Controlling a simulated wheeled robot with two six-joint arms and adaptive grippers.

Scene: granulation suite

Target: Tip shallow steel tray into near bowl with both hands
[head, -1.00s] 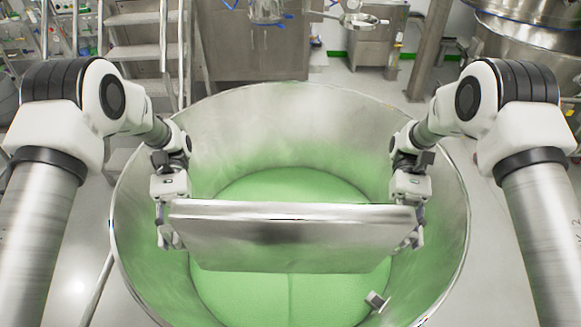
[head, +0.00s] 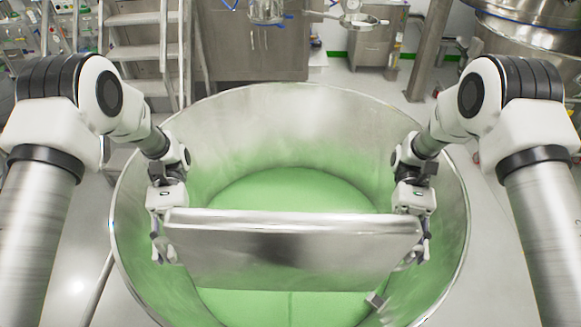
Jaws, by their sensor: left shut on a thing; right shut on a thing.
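The shallow steel tray (head: 290,255) is held between my two grippers over the near bowl. It is steeply tilted, with its flat underside facing me and its inside hidden. My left gripper (head: 168,252) is shut on the tray's left end, and my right gripper (head: 418,252) is shut on its right end. The near bowl (head: 290,105) is a wide round steel vessel. Green material (head: 290,190) covers its floor, and a green tint shows on its inner wall.
A small metal fitting (head: 376,301) sits on the bowl's inner wall at lower right. Steel steps (head: 135,50) stand behind at left. A steel cabinet (head: 250,50) stands behind the bowl, and a large steel vessel (head: 530,30) is at the back right. Grey floor surrounds the bowl.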

